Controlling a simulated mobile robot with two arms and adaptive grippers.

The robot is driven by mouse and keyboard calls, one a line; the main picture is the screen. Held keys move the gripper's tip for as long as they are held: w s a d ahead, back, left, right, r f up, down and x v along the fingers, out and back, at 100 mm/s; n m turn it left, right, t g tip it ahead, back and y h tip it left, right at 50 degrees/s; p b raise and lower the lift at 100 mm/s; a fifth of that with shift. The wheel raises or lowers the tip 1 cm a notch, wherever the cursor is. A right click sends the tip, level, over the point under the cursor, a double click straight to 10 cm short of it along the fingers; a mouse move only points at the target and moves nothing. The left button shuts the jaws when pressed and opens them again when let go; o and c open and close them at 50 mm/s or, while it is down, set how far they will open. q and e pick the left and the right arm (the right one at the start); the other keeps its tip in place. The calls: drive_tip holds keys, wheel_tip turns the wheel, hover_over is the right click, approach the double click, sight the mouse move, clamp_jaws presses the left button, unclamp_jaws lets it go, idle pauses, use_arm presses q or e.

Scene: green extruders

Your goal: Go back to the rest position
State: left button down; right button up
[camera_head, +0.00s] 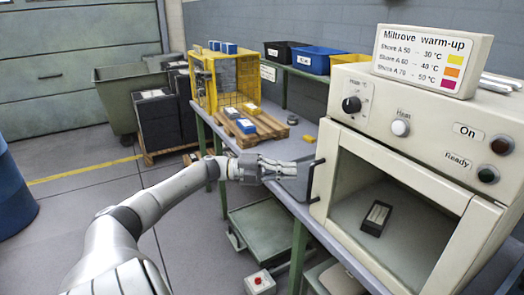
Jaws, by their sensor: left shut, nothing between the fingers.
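My left arm comes in from the lower left. My left gripper (290,168) is shut and empty, over the bench edge just left of the oven. Its fingertips are close to the dark handle (316,181) at the left edge of the oven front; I cannot tell whether they touch. The cream warm-up oven (408,125) stands on the bench at the right. A black block with a pale label (375,218) lies inside it. I cannot tell whether the front is open or a clear window. My right gripper is not in view.
A grey trolley (262,235) stands below. Floor at left is mostly clear beside a blue drum (14,200).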

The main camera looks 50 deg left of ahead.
use_arm(q)
drive_tip(key=v, duration=0.7)
drive_tip(key=s+a+f+n+t+y+p, duration=0.15)
drive_tip(key=f+n+y, duration=0.4)
drive_tip(key=f, duration=0.65)
drive_tip(key=s+a+f+n+t+y, duration=0.1)
drive_tip(key=a+f+n+y, duration=0.25)
drive_tip(key=f+n, duration=0.55)
drive_tip(key=s+d+f+n+g+y, duration=0.2)
drive_tip(key=s+f, duration=0.2)
drive_tip(key=f, duration=0.6)
drive_tip(key=s+d+f+n+g+y, duration=0.2)
drive_tip(key=s+d+f, duration=0.1)
drive_tip(key=f, duration=0.6)
drive_tip(key=s+d+f+n+g+p, duration=0.25)
drive_tip(key=s+d+f+g, duration=0.25)
drive_tip(key=s+d+f, duration=1.05)
drive_tip(key=s+d+f+n+g, duration=0.1)
drive_tip(key=s+d+f+g, duration=0.2)
drive_tip(key=s+d, duration=0.4)
drive_tip(key=s+d+f+n+g+h, duration=0.1)
drive_tip(key=s+d+f+g, duration=0.2)
drive_tip(key=s+d, duration=0.5)
drive_tip(key=shift+d+f+n, duration=0.4)
drive_tip(key=shift+d+f, duration=0.25)
drive_tip(key=shift+f, duration=0.2)
